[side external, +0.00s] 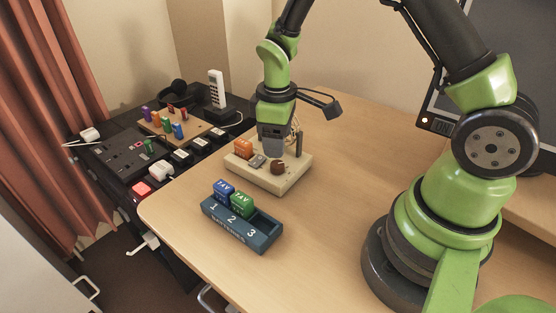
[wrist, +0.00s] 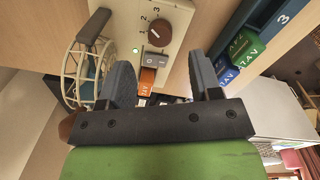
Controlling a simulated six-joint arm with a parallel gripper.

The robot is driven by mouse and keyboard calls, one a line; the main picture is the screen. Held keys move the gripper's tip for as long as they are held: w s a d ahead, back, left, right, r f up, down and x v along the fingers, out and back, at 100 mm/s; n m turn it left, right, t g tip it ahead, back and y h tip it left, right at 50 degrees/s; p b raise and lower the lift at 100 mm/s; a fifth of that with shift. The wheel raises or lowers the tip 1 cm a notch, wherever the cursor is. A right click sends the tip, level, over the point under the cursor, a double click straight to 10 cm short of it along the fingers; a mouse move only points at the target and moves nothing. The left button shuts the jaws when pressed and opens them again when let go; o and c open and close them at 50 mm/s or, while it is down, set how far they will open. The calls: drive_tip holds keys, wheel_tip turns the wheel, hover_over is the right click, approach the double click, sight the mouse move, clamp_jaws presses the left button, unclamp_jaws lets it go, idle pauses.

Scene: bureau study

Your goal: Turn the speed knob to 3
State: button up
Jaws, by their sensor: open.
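The speed knob (wrist: 157,35) is a round brown dial on a cream base (wrist: 177,14). The numbers 1, 2 and 3 are printed beside it in the wrist view; I cannot clearly tell which one it points to. In the side view the knob (side external: 278,168) sits at the front right of the base (side external: 262,181). My gripper (side external: 273,148) is over the base, behind the knob. In the wrist view my gripper (wrist: 160,64) has its fingers wide apart with nothing held, and the knob lies beyond the fingertips, apart from them.
On the base are a grey switch (wrist: 155,61), a lit green lamp (wrist: 135,50), an orange battery (wrist: 147,82) and a caged fan (wrist: 85,72). A blue battery tray (side external: 262,240) holds a blue and a green battery. A dark side table (side external: 118,178) stands left.

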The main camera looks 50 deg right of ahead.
sight(278, 164)
wheel_tip(278, 164, down, 6)
drive_tip(key=shift+d+f, duration=0.1)
drive_tip(key=shift+f, duration=0.15)
drive_tip(key=shift+c, duration=0.2)
drive_tip(key=c, duration=0.9)
